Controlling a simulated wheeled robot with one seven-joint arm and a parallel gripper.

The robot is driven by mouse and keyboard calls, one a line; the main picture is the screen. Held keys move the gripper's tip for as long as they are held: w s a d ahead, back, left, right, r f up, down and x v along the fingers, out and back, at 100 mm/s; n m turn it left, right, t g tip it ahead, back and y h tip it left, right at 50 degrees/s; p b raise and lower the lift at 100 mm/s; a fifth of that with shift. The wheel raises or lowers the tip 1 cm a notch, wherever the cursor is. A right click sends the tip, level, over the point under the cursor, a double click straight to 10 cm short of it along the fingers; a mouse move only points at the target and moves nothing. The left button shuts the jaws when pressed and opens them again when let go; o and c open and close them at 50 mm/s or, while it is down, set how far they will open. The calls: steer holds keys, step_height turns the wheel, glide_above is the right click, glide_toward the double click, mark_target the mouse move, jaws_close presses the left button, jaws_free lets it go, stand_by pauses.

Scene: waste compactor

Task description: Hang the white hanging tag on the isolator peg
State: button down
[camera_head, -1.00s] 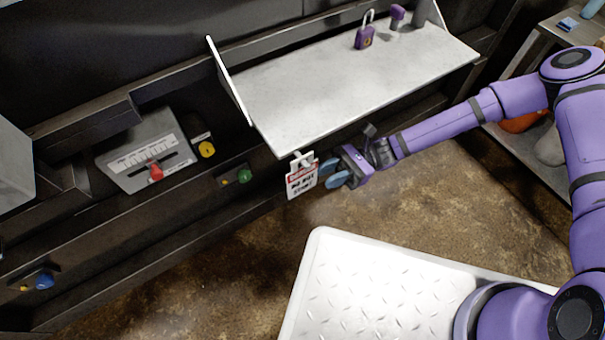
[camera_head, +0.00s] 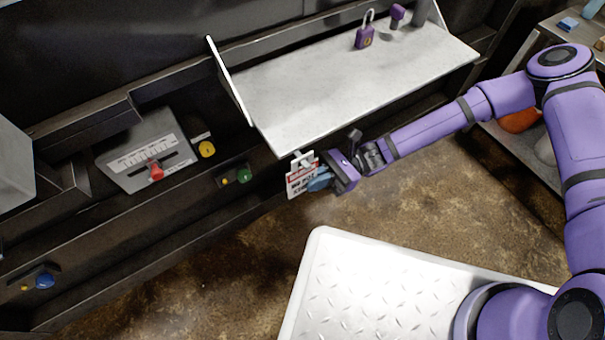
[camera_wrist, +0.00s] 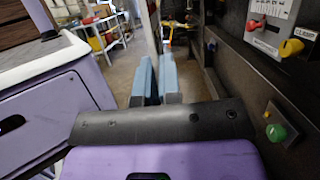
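The white hanging tag (camera_head: 298,183), with a red band and dark lettering, hangs upright at a white hook on the front left corner of the white shelf. My gripper (camera_head: 318,181) is at the tag's right edge, and its blue fingers cover part of it. In the wrist view, the fingers (camera_wrist: 157,82) are close together with a narrow pale strip between and beyond them. They look shut on the tag's edge. The isolator panel (camera_head: 148,152), with a red handle (camera_head: 156,172), is on the dark machine at left. I cannot make out which part is its peg.
The white shelf (camera_head: 340,90) is just above my gripper and holds a purple padlock (camera_head: 365,37). A yellow knob (camera_head: 207,149) and a green button (camera_head: 244,175) stick out between tag and panel. Floor in front of the machine is clear.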

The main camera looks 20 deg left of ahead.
steer(key=shift+r, duration=0.55)
stand_by(0.4)
steer(key=shift+d, duration=0.1)
steer(key=s+d, duration=0.4)
steer(key=d, duration=0.1)
steer(key=shift+s, duration=0.2)
stand_by(1.6)
steer(key=shift+d, duration=0.1)
stand_by(0.5)
